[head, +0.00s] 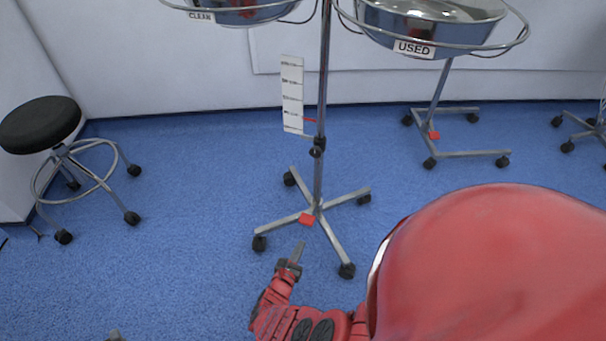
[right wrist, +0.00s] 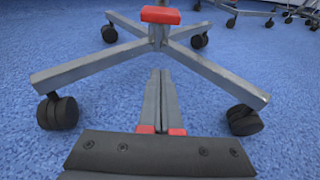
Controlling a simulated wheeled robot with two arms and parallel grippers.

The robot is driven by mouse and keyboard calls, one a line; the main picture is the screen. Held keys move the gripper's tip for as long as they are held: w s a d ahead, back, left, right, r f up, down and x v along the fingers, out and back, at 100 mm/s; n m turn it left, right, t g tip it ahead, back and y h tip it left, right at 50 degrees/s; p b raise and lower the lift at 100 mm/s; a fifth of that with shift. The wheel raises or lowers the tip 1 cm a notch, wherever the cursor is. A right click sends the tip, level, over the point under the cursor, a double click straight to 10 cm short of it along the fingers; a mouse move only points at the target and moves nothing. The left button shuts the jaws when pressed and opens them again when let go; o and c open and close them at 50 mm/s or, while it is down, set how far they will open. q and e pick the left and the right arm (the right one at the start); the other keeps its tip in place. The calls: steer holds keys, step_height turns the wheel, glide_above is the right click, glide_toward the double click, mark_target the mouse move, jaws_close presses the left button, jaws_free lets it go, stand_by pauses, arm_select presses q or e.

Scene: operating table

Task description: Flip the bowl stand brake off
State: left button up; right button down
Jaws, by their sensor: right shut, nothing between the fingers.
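The bowl stand (head: 318,183) stands upright in the middle of the head view, with a four-legged base on black casters. Its red brake pedal (head: 307,219) sits low at the hub of the legs. The pedal also shows at the top of the right wrist view (right wrist: 160,14). My right gripper (head: 299,250) is shut and empty, low in front of the base and apart from the pedal. Its closed fingers (right wrist: 160,75) point toward the hub between two front legs. A small grey tip at the bottom left, perhaps my left gripper (head: 115,337), barely shows; its jaws cannot be made out.
Bowls labelled CLEAN (head: 240,10) and USED (head: 430,25) hang in rings from the pole. A black-seated stool (head: 40,124) stands at the left. Another wheeled stand (head: 470,153) with a red pedal is behind right. Blue floor (head: 190,240) is clear left of the base.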

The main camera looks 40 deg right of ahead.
steer(key=v, duration=0.1)
steer(key=p+v, duration=0.1)
steer(key=v, duration=0.3)
steer(key=shift+d+r, duration=0.1)
steer(key=shift+r, duration=0.2)
